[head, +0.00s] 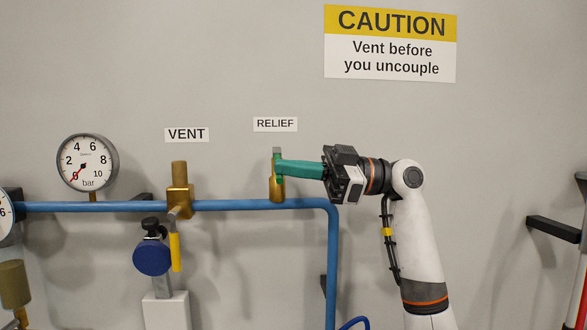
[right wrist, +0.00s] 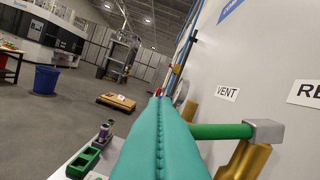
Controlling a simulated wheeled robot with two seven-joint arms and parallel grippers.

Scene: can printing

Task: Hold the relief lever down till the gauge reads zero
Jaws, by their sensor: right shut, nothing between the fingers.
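The relief valve (head: 277,190) is a brass body on the blue pipe, under the RELIEF label. Its green lever (right wrist: 222,131) runs level from a grey block in the right wrist view. My right gripper (head: 279,168) comes in from the right with teal fingers shut and empty. The fingers cross the lever and hide its outer end; I cannot tell whether they press on it. The round gauge (head: 95,158) at the left has its red needle at about 0 bar. My left gripper is not in view.
The vent valve (head: 180,200), with a yellow handle, is on the same blue pipe (head: 235,205) to the left. A caution sign (head: 390,45) is above on the wall. The wall right of my arm carries a black bracket (head: 553,229).

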